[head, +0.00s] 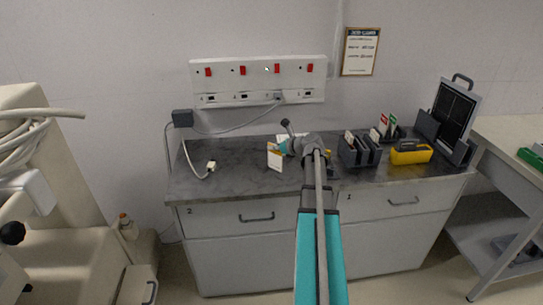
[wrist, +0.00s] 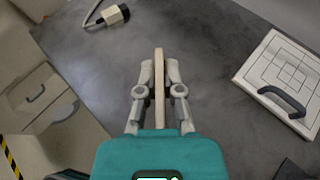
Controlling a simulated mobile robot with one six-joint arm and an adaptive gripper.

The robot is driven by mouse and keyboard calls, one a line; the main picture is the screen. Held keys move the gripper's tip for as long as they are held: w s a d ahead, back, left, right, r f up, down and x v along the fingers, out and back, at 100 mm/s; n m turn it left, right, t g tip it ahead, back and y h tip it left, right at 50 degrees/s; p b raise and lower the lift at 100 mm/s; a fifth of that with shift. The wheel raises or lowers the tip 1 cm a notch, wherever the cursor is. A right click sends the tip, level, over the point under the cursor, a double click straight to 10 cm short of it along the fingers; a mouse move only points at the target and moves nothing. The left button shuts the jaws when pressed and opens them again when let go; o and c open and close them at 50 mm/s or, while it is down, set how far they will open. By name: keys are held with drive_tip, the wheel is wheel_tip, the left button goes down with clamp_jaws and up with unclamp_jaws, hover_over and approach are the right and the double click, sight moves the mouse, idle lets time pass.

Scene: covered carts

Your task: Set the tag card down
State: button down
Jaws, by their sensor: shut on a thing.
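The tag card (head: 274,159) is a pale, flat card with a yellow upper edge, seen just left of my gripper (head: 285,147) over the dark worktop in the head view. In the wrist view the tag card (wrist: 159,88) shows edge-on as a thin tan strip. My gripper (wrist: 160,92) is shut on it, one finger on each side. The card stands roughly upright above the worktop (wrist: 210,45). Whether its lower edge touches the worktop cannot be told.
A plug (head: 211,165) on a cord lies to the left. A white gridded panel with a grey handle (wrist: 283,101) is at right in the wrist view. Dark holders with cards (head: 359,152) and a yellow tool (head: 411,154) stand right. The worktop's left part is mostly clear.

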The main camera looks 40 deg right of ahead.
sight(269, 153)
drive_tip(key=shift+w+f+b, duration=0.45)
drive_tip(key=shift+f+b, duration=0.3)
drive_tip(key=shift+f, duration=0.05)
drive_tip(key=shift+f+b, duration=1.2)
drive_tip(key=shift+f, duration=0.05)
drive_tip(key=shift+f, duration=0.15)
drive_tip(key=c, duration=0.8)
unclamp_jaws()
drive_tip(key=shift+r, duration=0.3)
drive_tip(key=p+v, duration=0.4)
drive_tip(key=v, duration=0.8)
drive_tip(key=shift+f+p, duration=0.15)
drive_tip(key=shift+p, duration=0.15)
drive_tip(key=shift+s, duration=0.15)
